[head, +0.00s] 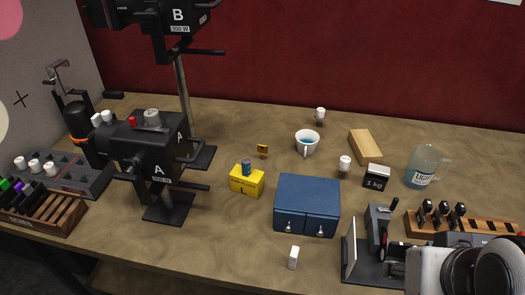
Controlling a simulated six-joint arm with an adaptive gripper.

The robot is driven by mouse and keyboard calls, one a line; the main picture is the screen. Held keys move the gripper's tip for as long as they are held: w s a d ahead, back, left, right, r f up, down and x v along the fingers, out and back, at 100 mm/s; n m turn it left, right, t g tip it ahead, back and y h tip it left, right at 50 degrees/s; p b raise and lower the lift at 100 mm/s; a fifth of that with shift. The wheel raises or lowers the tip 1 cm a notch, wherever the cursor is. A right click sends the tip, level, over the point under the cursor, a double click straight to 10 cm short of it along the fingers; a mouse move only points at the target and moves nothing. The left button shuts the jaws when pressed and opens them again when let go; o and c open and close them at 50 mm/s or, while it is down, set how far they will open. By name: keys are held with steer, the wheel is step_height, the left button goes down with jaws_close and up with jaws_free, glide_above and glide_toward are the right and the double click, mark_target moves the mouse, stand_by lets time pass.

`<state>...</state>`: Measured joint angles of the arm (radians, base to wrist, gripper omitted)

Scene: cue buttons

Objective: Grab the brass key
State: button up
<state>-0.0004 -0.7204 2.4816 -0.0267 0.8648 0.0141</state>
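I cannot pick out a clear key shape. A small brass-coloured piece (262,151) stands on the table behind the yellow box, too small to tell whether it is the brass key. My gripper does not show. A grey and black rounded part at the bottom right corner looks like part of my arm, well apart from the brass-coloured piece.
A yellow box (240,184) with a small blue can (246,167) on it, a blue two-door cabinet (306,206) and a cup (307,142) surround the brass-coloured piece. A black stand machine (150,160) is left. A glass jug (421,170) and wooden block (366,146) are right.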

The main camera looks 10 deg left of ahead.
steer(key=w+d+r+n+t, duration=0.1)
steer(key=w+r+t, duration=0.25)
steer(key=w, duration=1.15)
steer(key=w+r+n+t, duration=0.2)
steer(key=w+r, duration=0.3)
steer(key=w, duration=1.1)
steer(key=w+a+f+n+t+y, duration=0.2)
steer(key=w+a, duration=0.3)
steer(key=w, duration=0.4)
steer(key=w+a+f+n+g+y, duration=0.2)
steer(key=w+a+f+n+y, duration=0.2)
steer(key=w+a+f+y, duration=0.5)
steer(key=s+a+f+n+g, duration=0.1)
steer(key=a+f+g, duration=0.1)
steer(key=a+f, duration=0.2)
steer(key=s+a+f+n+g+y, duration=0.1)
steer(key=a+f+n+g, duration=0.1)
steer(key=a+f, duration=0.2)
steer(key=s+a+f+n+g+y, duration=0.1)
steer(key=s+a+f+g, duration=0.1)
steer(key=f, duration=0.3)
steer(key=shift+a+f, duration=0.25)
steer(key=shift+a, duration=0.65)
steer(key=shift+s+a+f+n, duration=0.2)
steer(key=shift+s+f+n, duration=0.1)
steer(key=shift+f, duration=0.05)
